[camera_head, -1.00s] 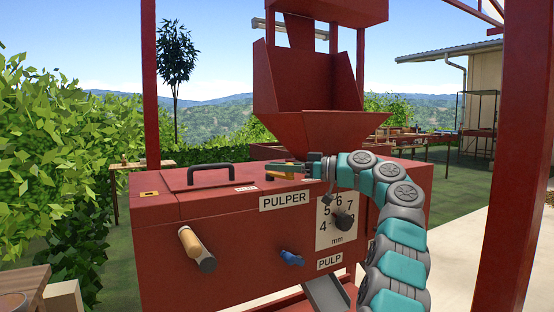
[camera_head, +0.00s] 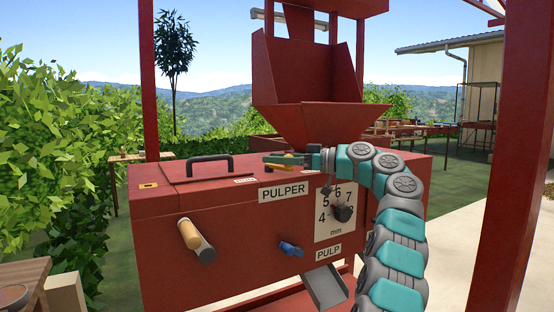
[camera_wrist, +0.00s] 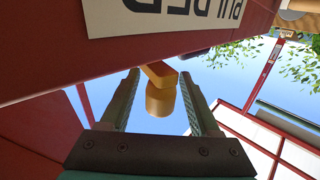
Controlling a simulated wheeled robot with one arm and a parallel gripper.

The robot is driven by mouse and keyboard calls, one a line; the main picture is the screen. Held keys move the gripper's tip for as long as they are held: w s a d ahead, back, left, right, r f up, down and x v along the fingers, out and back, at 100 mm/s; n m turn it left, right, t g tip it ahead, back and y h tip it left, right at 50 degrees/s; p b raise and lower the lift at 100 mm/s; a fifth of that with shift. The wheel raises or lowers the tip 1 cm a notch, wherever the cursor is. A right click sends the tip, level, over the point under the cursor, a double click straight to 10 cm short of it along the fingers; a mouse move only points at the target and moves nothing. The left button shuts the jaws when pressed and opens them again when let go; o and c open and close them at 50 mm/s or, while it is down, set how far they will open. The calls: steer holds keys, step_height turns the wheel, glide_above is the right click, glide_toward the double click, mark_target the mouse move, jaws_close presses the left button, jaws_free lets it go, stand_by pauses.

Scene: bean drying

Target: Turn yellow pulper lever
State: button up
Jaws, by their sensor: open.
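The yellow lever is on top of the red pulper (camera_head: 220,235), behind the PULPER sign (camera_head: 283,192). In the head view only bits of the lever (camera_head: 279,166) show around my gripper (camera_head: 288,159), which reaches over it from the right. In the wrist view the lever (camera_wrist: 160,98) shows as a yellow-orange block and rounded end between the two fingers of my gripper (camera_wrist: 160,75). The fingers are open, with gaps on both sides of the lever. I cannot tell whether either finger touches it.
The pulper's front has a tan-handled knob (camera_head: 196,240), a blue lever (camera_head: 290,249) and a black dial (camera_head: 342,213). A black handle (camera_head: 209,165) stands on the lid at left. The hopper (camera_head: 325,122) rises close behind my gripper. A red post (camera_head: 515,160) stands at right.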

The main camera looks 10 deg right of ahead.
steer(key=v, duration=0.7)
steer(key=shift+d, duration=0.4)
steer(key=shift+s, duration=0.15)
